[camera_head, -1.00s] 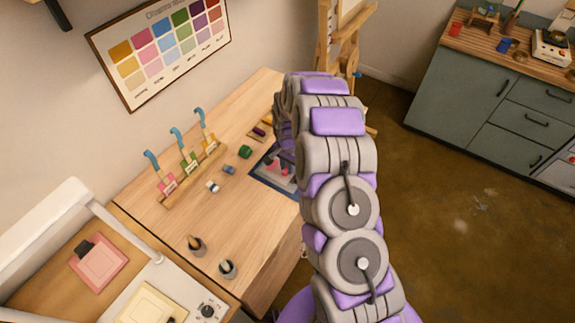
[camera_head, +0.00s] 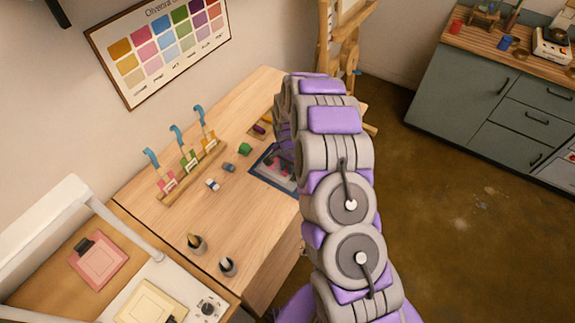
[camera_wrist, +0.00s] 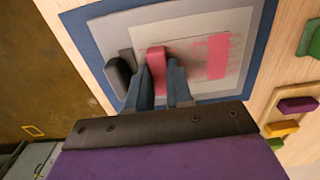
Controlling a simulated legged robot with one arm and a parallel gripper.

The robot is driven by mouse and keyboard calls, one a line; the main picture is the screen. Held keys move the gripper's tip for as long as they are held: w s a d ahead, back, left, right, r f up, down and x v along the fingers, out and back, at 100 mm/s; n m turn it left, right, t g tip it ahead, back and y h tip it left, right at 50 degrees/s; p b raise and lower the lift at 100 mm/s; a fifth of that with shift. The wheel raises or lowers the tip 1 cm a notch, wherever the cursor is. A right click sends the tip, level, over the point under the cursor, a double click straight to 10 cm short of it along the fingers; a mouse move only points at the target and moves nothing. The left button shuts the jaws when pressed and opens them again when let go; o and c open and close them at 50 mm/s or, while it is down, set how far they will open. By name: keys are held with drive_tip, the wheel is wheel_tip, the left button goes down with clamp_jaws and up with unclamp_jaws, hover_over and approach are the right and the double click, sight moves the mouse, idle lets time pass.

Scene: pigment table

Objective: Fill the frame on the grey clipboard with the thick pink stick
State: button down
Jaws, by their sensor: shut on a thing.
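My gripper (camera_wrist: 162,84) is shut on the thick pink stick (camera_wrist: 157,59), which stands between the fingertips over the sheet. Whether its lower end touches the sheet is hidden. The grey clipboard (camera_wrist: 100,38) lies on a blue mat (camera_wrist: 262,50) and bears a paler sheet (camera_wrist: 240,32). A solid pink patch (camera_wrist: 217,57) with patchy, fainter pink strokes beside it shows on the sheet, right of the stick. In the head view my arm hides much of the clipboard (camera_head: 268,170) and most of my gripper.
A dark rounded piece (camera_wrist: 120,74) sits left of my fingers. Green, purple and yellow blocks lie right of the mat. In the head view, a wooden rack (camera_head: 192,176) with blue-handled tools and two small cups stand on the table, left of my arm.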

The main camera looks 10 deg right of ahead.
sight(275, 165)
drive_tip(key=shift+w+a+r, duration=0.1)
drive_tip(key=shift+w+a, duration=0.95)
drive_tip(key=shift+w, duration=0.05)
drive_tip(key=shift+w+a, duration=0.75)
drive_tip(key=shift+a, duration=0.1)
drive_tip(key=shift+w, duration=0.15)
drive_tip(key=shift+s+d+p, duration=0.45)
drive_tip(key=shift+s+d, duration=1.45)
drive_tip(key=shift+s, duration=0.25)
drive_tip(key=shift+w, duration=0.1)
